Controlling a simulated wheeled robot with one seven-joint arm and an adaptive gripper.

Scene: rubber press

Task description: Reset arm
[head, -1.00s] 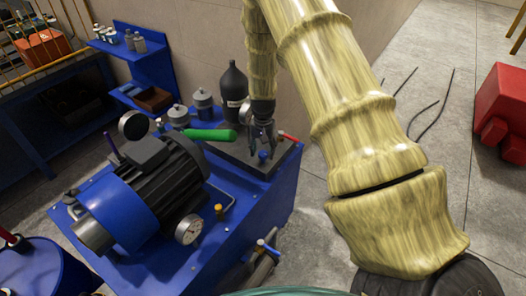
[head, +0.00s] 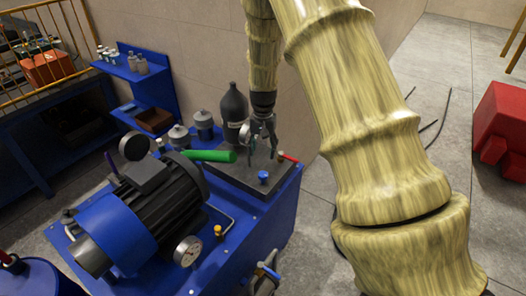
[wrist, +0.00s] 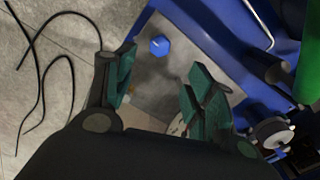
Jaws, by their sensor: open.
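My gripper (head: 263,150) hangs fingers-down above the dark plate on the right of the blue press unit. It is open, and nothing shows between its fingers. In the wrist view the gripper (wrist: 162,78) has its two greenish fingers spread apart. A blue knob (head: 263,177) stands on the plate just below the fingertips, apart from them. The knob (wrist: 159,46) also shows beyond the gap between the fingers in the wrist view.
A dark bottle (head: 234,108), a green cylinder (head: 211,156) and a red-handled part (head: 288,158) stand close around the gripper. A motor (head: 150,205) and a gauge (head: 187,250) are to the left. A red box (head: 503,130) stands on the floor at right.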

